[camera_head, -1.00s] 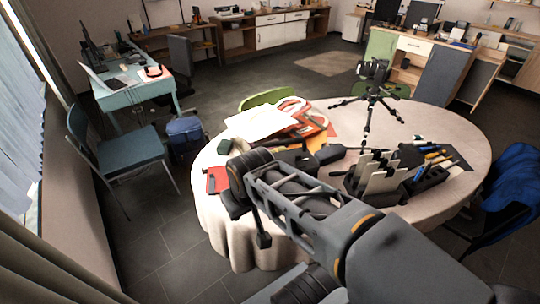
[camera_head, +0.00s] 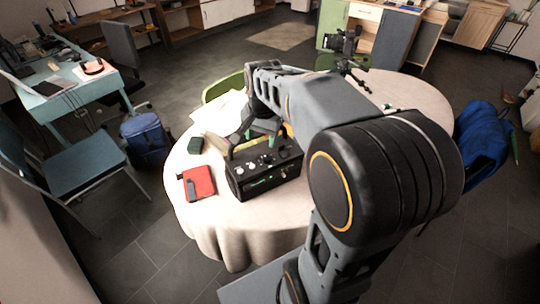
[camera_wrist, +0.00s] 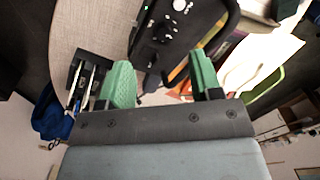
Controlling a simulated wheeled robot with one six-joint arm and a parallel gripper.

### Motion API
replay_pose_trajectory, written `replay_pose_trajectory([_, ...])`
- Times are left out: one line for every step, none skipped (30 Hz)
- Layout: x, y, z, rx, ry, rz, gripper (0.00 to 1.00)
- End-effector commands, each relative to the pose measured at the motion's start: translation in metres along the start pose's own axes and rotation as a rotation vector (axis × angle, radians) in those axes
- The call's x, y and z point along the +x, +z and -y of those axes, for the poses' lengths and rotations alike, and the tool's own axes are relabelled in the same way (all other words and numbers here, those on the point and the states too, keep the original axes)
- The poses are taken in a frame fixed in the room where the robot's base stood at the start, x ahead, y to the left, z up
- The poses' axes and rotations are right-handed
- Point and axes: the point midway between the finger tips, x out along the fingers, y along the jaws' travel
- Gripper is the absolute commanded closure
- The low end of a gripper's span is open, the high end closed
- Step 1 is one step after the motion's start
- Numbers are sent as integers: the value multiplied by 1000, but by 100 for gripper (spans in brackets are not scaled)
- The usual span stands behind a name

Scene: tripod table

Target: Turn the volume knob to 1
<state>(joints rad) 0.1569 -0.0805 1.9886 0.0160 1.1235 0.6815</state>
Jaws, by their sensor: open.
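A black box-shaped device (camera_head: 239,184) with several small knobs stands on the round table (camera_head: 222,222). Its dark panel (camera_wrist: 207,17) also shows at the top of the wrist view, with several pale knobs (camera_wrist: 180,5) and small white marks. I cannot tell which knob is the volume knob or read any number. My gripper (camera_wrist: 161,65) has two green fingers, spread apart with nothing between them. The device lies beyond the fingertips in the wrist view. In the head view the gripper is just behind the device, partly hidden by my arm.
A red item (camera_head: 199,181) and a small dark green object (camera_head: 195,145) lie left of the device. A camera on a tripod (camera_head: 344,42) stands at the table's back. In the wrist view a black organizer (camera_wrist: 85,75) with tools is at left. The table's front left is bare.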

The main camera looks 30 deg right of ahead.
Motion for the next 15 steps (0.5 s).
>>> replay_pose_trajectory([4, -16, 2, 87, 16, 17, 41])
replay_pose_trajectory([5, -23, 3, 134, 23, 24, 41])
replay_pose_trajectory([6, -32, 4, 189, 32, 32, 41])
replay_pose_trajectory([8, -37, 4, 226, 39, 38, 41])
replay_pose_trajectory([9, -42, 4, 258, 44, 42, 41])
replay_pose_trajectory([11, -48, 4, 293, 49, 47, 41])
replay_pose_trajectory([13, -50, 4, 314, 54, 51, 41])
replay_pose_trajectory([16, -52, 4, 330, 57, 53, 41])
replay_pose_trajectory([19, -55, 4, 346, 60, 55, 41])
replay_pose_trajectory([22, -56, 4, 355, 61, 56, 41])
replay_pose_trajectory([26, -56, 4, 359, 63, 57, 41])
replay_pose_trajectory([32, -55, 3, 362, 64, 58, 41])
replay_pose_trajectory([37, -55, 3, 363, 64, 58, 41])
replay_pose_trajectory([42, -54, 2, 363, 64, 59, 41])
replay_pose_trajectory([50, -54, 2, 362, 64, 59, 41])
